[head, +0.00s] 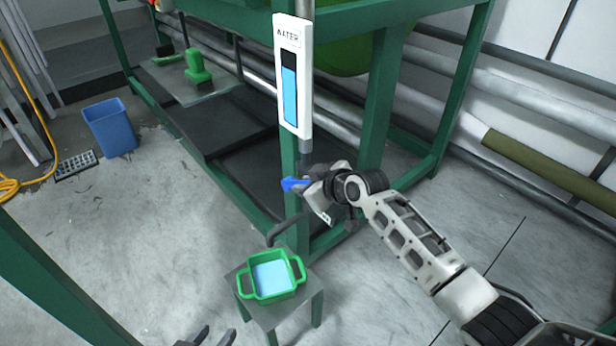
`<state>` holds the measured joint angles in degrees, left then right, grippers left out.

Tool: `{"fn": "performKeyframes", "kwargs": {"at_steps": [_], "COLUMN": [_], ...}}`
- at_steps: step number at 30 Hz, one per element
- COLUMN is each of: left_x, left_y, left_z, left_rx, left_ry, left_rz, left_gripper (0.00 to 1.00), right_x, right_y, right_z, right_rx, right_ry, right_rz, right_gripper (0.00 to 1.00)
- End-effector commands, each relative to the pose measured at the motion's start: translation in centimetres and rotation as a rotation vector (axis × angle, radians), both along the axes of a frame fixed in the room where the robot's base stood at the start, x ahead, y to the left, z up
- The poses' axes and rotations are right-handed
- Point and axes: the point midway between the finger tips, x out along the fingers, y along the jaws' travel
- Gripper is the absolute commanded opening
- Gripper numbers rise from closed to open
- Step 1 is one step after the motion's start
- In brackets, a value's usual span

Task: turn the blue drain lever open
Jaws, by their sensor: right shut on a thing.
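The blue drain lever (292,184) sits on the pipe below the white water gauge (292,78), beside the green frame post. My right gripper (309,187) is at the lever and shut on it; its fingers partly cover the lever, and the blue end sticks out to the left. The gauge shows a blue column over much of its height, with a dark part on top. A green tray (298,268) with light blue liquid stands on a small stool below the drain spout (285,229). My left gripper (213,337) shows at the bottom edge, empty, with its fingers apart.
A green metal frame (376,95) surrounds the work area, with pipes along the wall behind. A blue bin (110,128) stands on the floor at left near a floor grate (75,165) and yellow hose (10,187). The floor left of the stool (262,316) is clear.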

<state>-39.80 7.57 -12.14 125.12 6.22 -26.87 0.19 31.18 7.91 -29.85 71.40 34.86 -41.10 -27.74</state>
Motion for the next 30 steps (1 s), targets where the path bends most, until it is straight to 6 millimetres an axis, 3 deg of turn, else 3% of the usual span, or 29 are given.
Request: {"fn": "performKeyframes", "kwargs": {"at_steps": [16,20,25,30], "left_x": [-0.1,0.5,3.9,9.9], "left_y": [0.1,0.0,-0.8,-3.2], "left_z": [0.0,0.1,-0.7,-1.1], "left_rx": [0.015,0.038,0.262,0.753], "left_ry": [0.006,-0.018,-0.197,-0.579], "left_rz": [-0.003,-0.019,-0.149,-0.406], "left_gripper": [0.36,0.03,0.0,0.0], "right_x": [0.1,0.1,0.1,0.1], "right_y": [0.0,0.0,0.0,0.0], "right_z": [0.0,0.0,0.0,0.1], "right_rx": [-0.018,-0.017,-0.017,-0.017], "right_ry": [0.024,0.022,0.023,0.023], "right_rz": [-0.001,-0.001,0.0,0.0], "right_gripper": [0.0,0.0,0.0,0.0]}}
